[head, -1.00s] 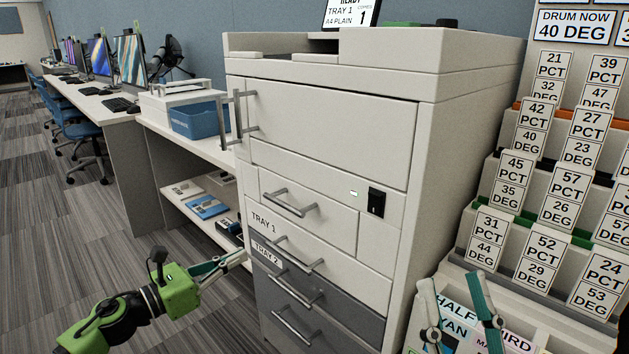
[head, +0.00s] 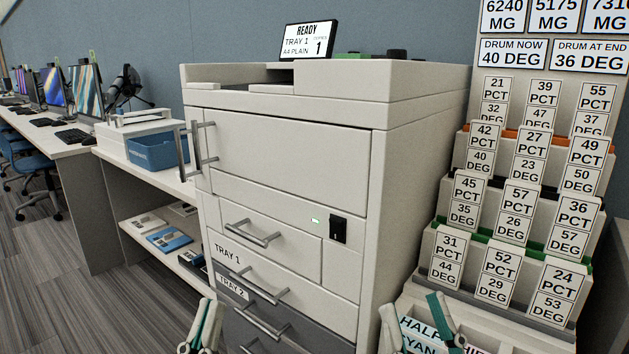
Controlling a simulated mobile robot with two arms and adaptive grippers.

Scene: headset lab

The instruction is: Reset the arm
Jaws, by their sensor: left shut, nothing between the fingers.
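My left gripper (head: 211,306) is at the bottom edge in front of the printer's lower left drawers. Its pale and teal fingers point up, close together and empty. My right gripper (head: 411,304) is at the bottom right of the printer. Its pale and teal fingers are spread apart, with nothing seen held between them; a printed card (head: 421,334) shows behind them. The lower parts of both grippers and the arms are cut off by the frame.
The large printer (head: 290,150) fills the middle, with protruding handles on its door and drawers. A card rack (head: 425,250) stands close on the right. A desk (head: 90,152) with a blue bin (head: 160,151) is at left; open carpet (head: 80,285) lies front left.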

